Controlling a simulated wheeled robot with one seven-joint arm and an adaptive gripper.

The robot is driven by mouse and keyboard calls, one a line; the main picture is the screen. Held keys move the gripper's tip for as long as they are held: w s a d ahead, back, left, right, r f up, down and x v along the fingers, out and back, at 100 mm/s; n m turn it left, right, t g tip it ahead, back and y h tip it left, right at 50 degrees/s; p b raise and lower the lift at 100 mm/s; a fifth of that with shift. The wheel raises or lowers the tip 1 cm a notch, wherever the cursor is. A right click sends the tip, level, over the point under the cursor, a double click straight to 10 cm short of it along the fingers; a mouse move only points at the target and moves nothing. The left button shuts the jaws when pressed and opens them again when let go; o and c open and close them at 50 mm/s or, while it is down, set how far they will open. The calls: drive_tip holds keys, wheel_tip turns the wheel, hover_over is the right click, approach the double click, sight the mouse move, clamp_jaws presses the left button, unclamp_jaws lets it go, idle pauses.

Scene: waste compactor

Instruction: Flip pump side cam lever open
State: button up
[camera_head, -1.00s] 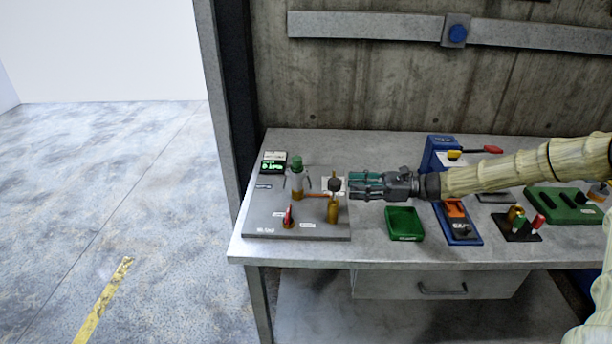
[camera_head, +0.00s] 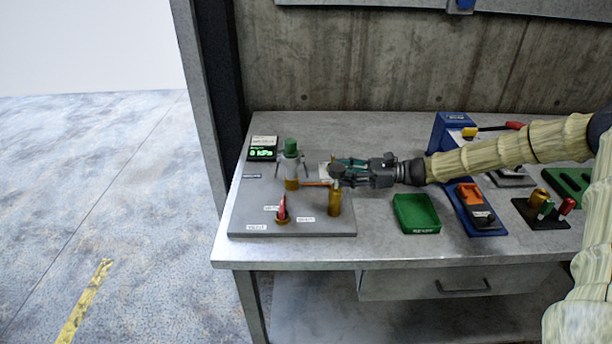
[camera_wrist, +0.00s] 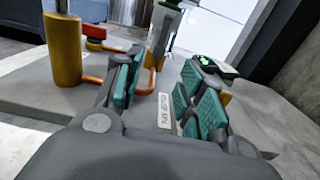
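An upright coupling (camera_head: 291,172) with a green cap and thin silver side arms stands on the grey base plate (camera_head: 330,228). I take one of these arms (camera_head: 305,167) to be the pump side cam lever; which one is unclear. The coupling also shows in the wrist view (camera_wrist: 163,40), ahead of my gripper and between its fingers in the picture. My gripper (camera_head: 334,168) is to the right of the coupling, apart from it. Its green-padded fingers (camera_wrist: 168,65) are spread and empty.
A red lever (camera_head: 282,208) is at the plate's front. An orange pipe (camera_head: 316,184) runs between post and coupling. A display (camera_head: 263,153) reads 0 kPa. A green tray (camera_head: 416,214) lies right.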

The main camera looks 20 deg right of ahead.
sight(307, 173)
drive_tip(key=p+x, duration=0.2)
drive_tip(key=x, duration=0.8)
drive_tip(key=shift+a, duration=0.35)
clamp_jaws()
unclamp_jaws()
drive_tip(key=shift+d, duration=0.1)
drive_tip(key=v, duration=1.2)
